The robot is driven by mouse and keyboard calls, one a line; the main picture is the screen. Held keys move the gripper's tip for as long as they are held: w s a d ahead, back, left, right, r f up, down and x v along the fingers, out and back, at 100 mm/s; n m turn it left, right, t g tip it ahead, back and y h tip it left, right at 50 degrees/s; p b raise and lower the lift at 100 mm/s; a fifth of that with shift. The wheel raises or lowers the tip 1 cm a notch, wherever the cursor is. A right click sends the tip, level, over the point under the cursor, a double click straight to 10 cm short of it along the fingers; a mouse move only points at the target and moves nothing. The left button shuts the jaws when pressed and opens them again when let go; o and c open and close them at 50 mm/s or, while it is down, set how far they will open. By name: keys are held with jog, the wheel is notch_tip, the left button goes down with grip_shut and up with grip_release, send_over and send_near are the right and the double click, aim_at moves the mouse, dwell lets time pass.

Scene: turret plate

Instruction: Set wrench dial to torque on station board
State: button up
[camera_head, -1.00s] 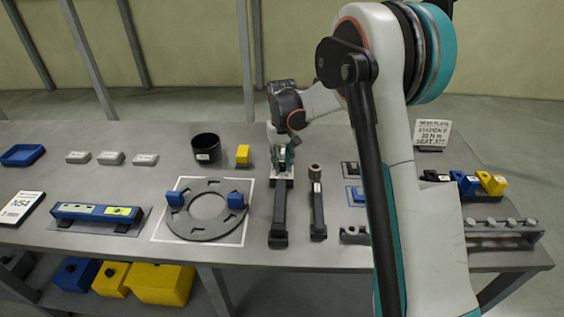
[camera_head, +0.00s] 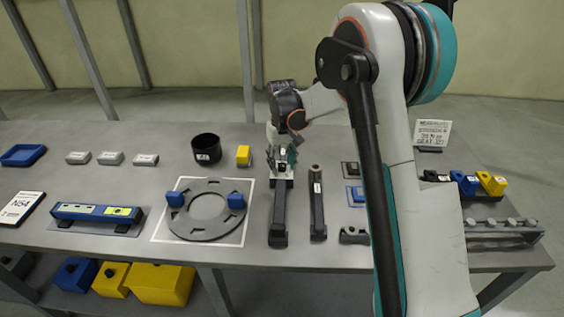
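The wrench (camera_head: 279,218) is the long dark tool lying on the table, with its head end toward the back. My gripper (camera_head: 282,165) is over that far end, pointing down. The fingers and the dial are too small and covered to make out, so I cannot tell whether they touch. The station board (camera_head: 431,133) is a small white sign standing at the back right, behind my arm; its small lettering is hard to read. A second, shorter dark tool (camera_head: 318,208) lies just right of the wrench.
A grey ring plate (camera_head: 207,232) with blue blocks lies left of the wrench. A black cup (camera_head: 206,149) and a yellow block (camera_head: 243,155) stand behind it. A grey rack (camera_head: 500,232) is at the right. My arm hides part of the right side.

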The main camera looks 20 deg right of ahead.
aim_at(282, 166)
notch_tip(282, 166, up, 12)
dwell(0.7)
jog(key=s+r+t+b, duration=0.15)
jog(key=s+r, duration=0.25)
jog(key=s, duration=0.4)
jog(key=s+r+t, duration=0.2)
jog(key=s+r, duration=0.2)
jog(key=s, duration=0.4)
jog(key=s+f+t, duration=0.2)
jog(key=s+f, duration=0.1)
jog(key=s, duration=0.6)
jog(key=s+f+m+t+b, duration=0.1)
jog(key=s+f, duration=0.2)
jog(key=s, duration=0.5)
jog(key=shift+s+t, duration=0.35)
jog(key=shift+s, duration=0.05)
